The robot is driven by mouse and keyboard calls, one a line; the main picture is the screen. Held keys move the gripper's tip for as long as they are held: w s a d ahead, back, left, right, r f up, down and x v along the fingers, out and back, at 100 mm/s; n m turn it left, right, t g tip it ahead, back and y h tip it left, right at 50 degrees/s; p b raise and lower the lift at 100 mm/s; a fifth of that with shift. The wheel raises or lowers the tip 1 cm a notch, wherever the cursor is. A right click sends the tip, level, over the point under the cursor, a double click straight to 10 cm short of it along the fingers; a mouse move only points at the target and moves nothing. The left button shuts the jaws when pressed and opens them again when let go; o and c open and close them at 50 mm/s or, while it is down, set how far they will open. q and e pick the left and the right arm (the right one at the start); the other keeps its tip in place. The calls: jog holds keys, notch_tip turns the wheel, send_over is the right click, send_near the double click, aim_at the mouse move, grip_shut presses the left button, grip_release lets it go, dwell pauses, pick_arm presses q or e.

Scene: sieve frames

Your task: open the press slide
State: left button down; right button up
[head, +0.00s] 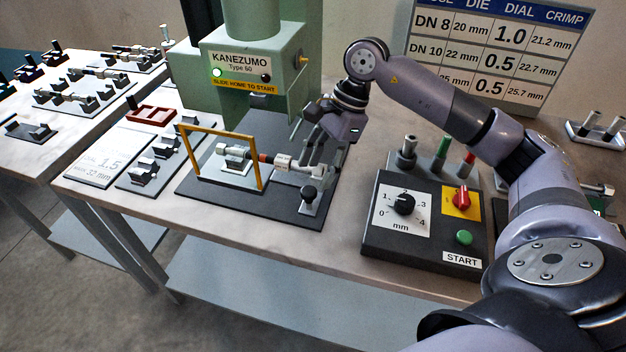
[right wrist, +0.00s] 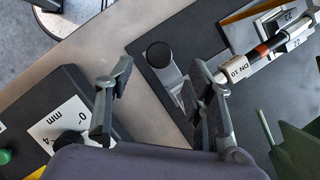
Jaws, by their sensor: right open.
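The press (head: 258,62) is a green machine labelled KANEZUMO, with a lit green lamp and a "SLIDE HOME TO START" strip. Its slide carries a black round knob (head: 309,192) on a metal bracket at the front right of the dark base plate (head: 215,195). In the right wrist view the knob (right wrist: 158,54) shows between the fingers' directions, beyond the fingertips. My right gripper (head: 314,160) is open, over the right side of the plate, behind and above the knob; its fingers (right wrist: 163,85) appear apart and empty. My left gripper is out of view.
A yellow frame (head: 261,160) stands upright on the plate. A hose piece (head: 280,161) marked DN 10 lies close to my right fingers. A control box (head: 425,222) with dial and START button stands to the right. Die blocks (head: 160,160) lie left.

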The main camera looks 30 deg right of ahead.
jog(key=v, duration=0.7)
dwell(0.4)
